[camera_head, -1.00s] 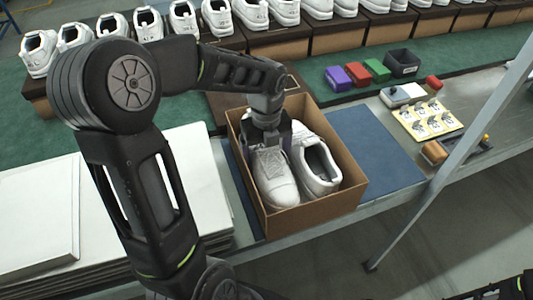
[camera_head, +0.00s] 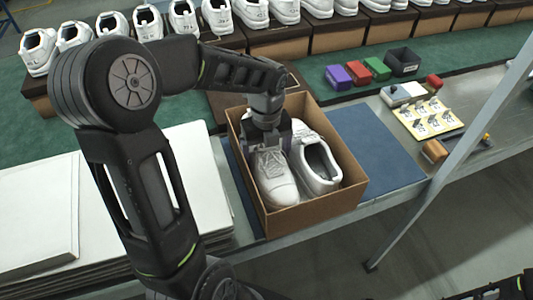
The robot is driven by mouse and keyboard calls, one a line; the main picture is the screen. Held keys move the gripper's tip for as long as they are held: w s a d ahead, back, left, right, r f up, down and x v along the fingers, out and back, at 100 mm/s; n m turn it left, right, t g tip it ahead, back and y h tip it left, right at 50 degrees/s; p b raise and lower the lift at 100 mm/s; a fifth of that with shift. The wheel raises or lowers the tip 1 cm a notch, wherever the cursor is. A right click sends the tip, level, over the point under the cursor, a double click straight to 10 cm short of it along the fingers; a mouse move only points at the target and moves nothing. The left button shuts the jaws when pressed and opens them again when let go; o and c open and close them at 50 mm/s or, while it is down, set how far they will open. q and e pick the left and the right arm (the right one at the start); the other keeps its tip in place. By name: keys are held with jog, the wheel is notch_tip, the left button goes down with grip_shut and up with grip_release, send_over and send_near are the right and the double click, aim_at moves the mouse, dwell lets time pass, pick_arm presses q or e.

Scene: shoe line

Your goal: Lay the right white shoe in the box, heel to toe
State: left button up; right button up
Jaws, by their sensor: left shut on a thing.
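An open brown cardboard box (camera_head: 312,217) stands on the bench and holds two white shoes side by side. The white shoe on the left (camera_head: 274,182) has its laces up and its toe toward the near side of the box. My left gripper (camera_head: 268,142) points down into the box and is shut on this shoe near its opening; the fingertips are largely hidden. The other white shoe (camera_head: 320,174) lies to its right, turned the opposite way, with its open heel end toward me. My right gripper is out of view.
A blue mat (camera_head: 376,150) lies right of the box. White stacked sheets (camera_head: 120,190) lie to the left. Purple, red and green blocks and a dark bin (camera_head: 402,62) stand at the back. A grey post (camera_head: 455,160) crosses the right side. Several white shoes line the far shelf.

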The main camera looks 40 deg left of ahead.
pick_arm(q)
jog(key=shift+f+b, duration=0.3)
jog(key=shift+f, duration=0.25)
jog(key=o, duration=1.6)
jog(key=shift+r, duration=3.95)
